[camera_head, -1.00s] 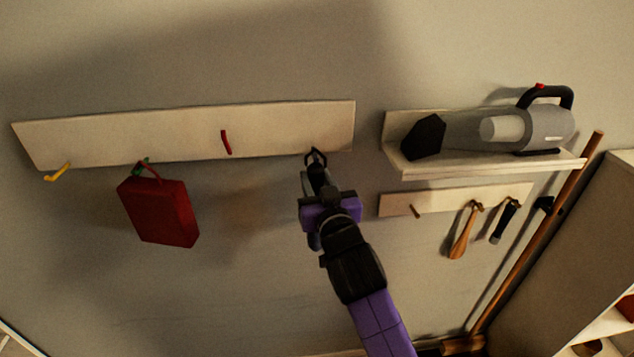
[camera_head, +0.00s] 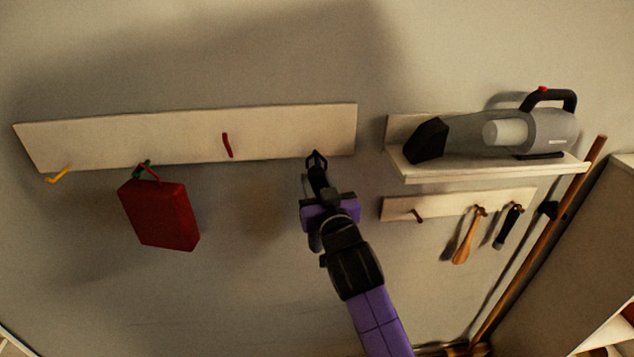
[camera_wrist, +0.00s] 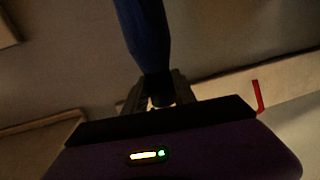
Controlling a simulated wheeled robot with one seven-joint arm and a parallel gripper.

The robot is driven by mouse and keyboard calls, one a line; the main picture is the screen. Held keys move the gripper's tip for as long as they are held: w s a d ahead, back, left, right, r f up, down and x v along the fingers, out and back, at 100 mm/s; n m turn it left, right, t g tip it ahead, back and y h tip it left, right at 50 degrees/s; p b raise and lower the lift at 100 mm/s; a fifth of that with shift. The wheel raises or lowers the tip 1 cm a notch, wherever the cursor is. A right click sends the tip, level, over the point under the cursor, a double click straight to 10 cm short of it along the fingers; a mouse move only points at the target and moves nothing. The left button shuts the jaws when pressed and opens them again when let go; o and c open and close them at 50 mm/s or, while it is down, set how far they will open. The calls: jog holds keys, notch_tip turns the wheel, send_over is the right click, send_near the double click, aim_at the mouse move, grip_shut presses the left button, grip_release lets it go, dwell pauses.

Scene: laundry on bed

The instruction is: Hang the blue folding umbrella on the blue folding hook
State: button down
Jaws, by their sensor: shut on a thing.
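The blue folding umbrella (camera_wrist: 147,38) is dark blue in the wrist view, running from between my fingers to the top edge. In the head view only a dark bluish bit of it (camera_head: 314,241) shows beside my wrist; my gripper and arm hide the rest. My gripper (camera_head: 317,168) is at the lower right end of the long hook board, shut on the umbrella; its fingers also show in the wrist view (camera_wrist: 160,98). A dark loop shape stands at the fingertips against the board's lower edge. I cannot make out a blue hook; that spot is behind my gripper.
At right are a shelf (camera_head: 480,171) with a vacuum (camera_head: 535,132), and a small rack (camera_head: 397,208) with hanging tools.

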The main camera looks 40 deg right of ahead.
jog(key=c, duration=0.9)
grip_release()
jog(key=shift+s+a+f, duration=0.1)
jog(key=shift+s+a, duration=0.05)
jog(key=shift+s, duration=0.1)
jog(key=b+v, duration=0.2)
jog(key=v, duration=0.4)
jog(key=shift+s+a, duration=0.25)
jog(key=shift+s, duration=0.3)
jog(key=shift+s, duration=0.1)
